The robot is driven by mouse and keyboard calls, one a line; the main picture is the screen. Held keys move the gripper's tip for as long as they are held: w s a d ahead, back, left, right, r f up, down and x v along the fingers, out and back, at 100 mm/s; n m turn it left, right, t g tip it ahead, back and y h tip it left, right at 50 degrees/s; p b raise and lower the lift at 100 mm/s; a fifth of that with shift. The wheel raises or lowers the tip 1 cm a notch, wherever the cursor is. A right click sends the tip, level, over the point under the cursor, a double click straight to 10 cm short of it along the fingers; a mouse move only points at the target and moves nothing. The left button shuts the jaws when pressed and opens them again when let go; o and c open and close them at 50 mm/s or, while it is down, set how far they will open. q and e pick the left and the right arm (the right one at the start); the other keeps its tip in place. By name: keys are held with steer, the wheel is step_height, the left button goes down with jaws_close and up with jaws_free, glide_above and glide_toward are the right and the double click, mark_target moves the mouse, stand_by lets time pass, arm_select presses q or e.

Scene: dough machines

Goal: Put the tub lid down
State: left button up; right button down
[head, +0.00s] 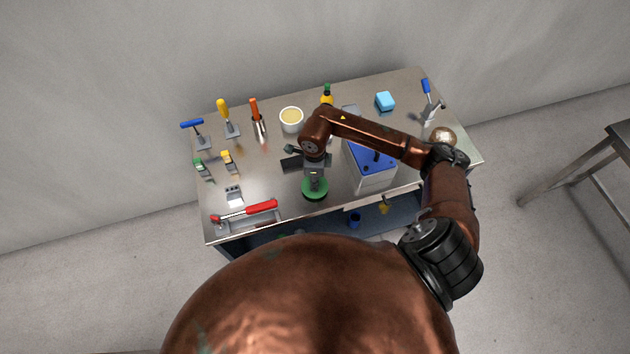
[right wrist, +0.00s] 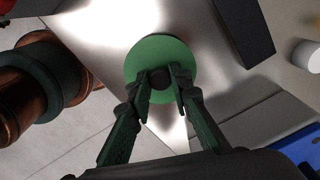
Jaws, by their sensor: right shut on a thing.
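The tub lid is a round green disc (head: 315,193) with a dark knob, near the front middle of the steel table (head: 262,180). My right gripper (head: 315,178) is above it, its fingers closed on the knob. In the right wrist view, the green lid (right wrist: 150,52) lies flat-looking beyond the fingertips, with the right gripper (right wrist: 163,82) around the knob. I cannot tell whether the lid touches the table. My left gripper is not in view.
A white box with a blue top (head: 372,181) stands close right of the lid. A dark block (head: 291,163) lies behind it to the left. A red-handled tool (head: 262,206) is at front left. A white bowl (head: 291,125) stands farther back. Bare steel shows left of the lid.

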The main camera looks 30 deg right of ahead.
steer(key=shift+f, duration=0.5)
steer(key=shift+f, duration=0.15)
steer(key=c, duration=1.8)
jaws_free()
steer(key=shift+o, duration=0.2)
steer(key=shift+w+r, duration=0.1)
steer(key=shift+r, duration=0.3)
step_height(320, 180, up, 12)
steer(key=b, duration=0.1)
steer(key=shift+f, duration=0.2)
